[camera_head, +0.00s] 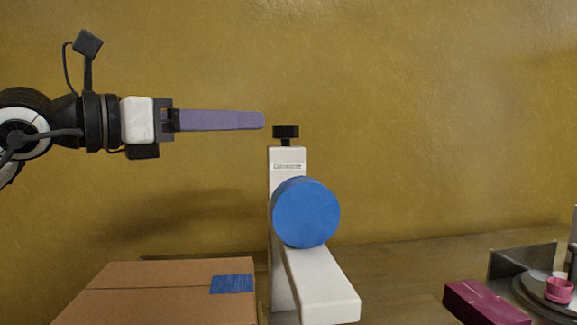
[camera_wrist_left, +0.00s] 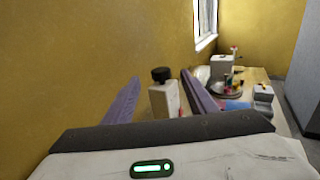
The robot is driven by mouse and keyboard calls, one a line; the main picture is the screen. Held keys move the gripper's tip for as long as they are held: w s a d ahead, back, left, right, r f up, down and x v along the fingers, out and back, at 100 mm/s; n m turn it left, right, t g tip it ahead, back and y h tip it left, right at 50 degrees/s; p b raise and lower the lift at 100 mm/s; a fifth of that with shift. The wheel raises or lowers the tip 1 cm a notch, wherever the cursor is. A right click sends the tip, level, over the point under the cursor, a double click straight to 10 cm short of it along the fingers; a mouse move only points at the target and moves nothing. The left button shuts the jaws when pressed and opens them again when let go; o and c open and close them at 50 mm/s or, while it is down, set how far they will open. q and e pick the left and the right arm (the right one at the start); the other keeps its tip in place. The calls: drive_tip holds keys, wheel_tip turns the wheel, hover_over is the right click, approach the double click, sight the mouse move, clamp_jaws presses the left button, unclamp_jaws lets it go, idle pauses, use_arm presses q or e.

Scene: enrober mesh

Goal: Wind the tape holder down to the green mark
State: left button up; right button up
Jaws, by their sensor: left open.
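The tape holder is a white upright post (camera_head: 287,160) on a sloping white foot, with a blue round roll (camera_head: 306,212) on its front. A black knob (camera_head: 285,131) sits on top of the post. My left gripper (camera_head: 262,120) comes in level from the left, its purple fingers ending just left of and slightly above the knob, apart from it. In the left wrist view the open fingers (camera_wrist_left: 164,84) stand either side of the black knob (camera_wrist_left: 161,74), which is ahead of them. I cannot make out a green mark on the holder. My right gripper is not in view.
A cardboard box (camera_head: 160,290) with blue tape (camera_head: 232,284) stands at the left front. A dark red block (camera_head: 485,303) and a grey round plate with a pink cup (camera_head: 559,290) are at the right. The yellow wall is close behind.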

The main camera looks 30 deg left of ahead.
sight(275, 127)
use_arm(q)
drive_tip(key=p+x, duration=0.1)
drive_tip(key=x, duration=0.2)
drive_tip(key=p+x, duration=0.1)
drive_tip(key=x, duration=0.2)
drive_tip(key=p+x, duration=0.1)
drive_tip(key=x, duration=0.2)
drive_tip(key=shift+w+d+f, duration=0.1)
drive_tip(key=shift+w+f, duration=0.15)
drive_tip(key=shift+f, duration=0.15)
drive_tip(key=shift+w+d+p, duration=0.15)
drive_tip(key=shift+w+p, duration=0.15)
drive_tip(key=shift+w, duration=0.1)
drive_tip(key=shift+f, duration=0.1)
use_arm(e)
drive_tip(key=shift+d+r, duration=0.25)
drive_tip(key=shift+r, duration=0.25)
use_arm(q)
drive_tip(key=c, duration=1.1)
drive_tip(key=shift+o, duration=0.2)
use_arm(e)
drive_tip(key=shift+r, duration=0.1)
